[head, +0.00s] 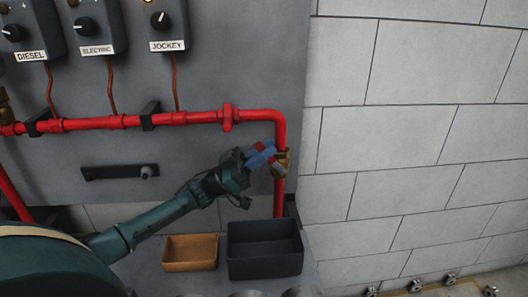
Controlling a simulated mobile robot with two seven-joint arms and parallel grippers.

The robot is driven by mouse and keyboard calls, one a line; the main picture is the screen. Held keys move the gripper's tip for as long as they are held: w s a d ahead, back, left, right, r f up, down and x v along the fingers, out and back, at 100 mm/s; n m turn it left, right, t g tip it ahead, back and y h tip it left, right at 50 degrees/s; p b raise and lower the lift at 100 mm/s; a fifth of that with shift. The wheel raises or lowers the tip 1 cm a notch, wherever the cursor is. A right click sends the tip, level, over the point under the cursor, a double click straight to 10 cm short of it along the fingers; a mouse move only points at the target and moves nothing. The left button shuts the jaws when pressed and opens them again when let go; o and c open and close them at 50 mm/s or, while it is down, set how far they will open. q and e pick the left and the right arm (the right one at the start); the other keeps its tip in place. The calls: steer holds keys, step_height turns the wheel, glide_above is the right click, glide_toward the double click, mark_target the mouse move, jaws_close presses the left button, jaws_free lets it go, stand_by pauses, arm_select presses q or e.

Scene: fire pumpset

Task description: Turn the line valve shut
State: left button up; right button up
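The line valve has a brass-coloured body (282,164) on the vertical drop of the red pipe (280,125), at the right edge of the grey panel. My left gripper (264,160) reaches in from the lower left and is at the valve, just left of the brass body. Blue and red parts overlap at its front. I cannot tell which are fingers and which belong to the valve handle, or whether the fingers are closed on it. The gripper hides much of the valve's left side. My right gripper is not in view.
Above are control boxes labelled DIESEL (31,28), ELECTRIC (98,26) and JOCKEY (167,24). Below stand a brown tray (190,264) and a dark bin (265,263). A black bar (115,172) is on the panel. A white block wall (420,130) closes the right side.

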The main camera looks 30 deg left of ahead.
arm_select(q)
steer(key=shift+o, duration=1.3)
steer(key=shift+f, duration=0.1)
steer(key=b+v, duration=0.1)
steer(key=v, duration=0.6)
steer(key=shift+s+a+b, duration=0.15)
steer(key=shift+a+b, duration=0.05)
steer(key=shift+b, duration=0.2)
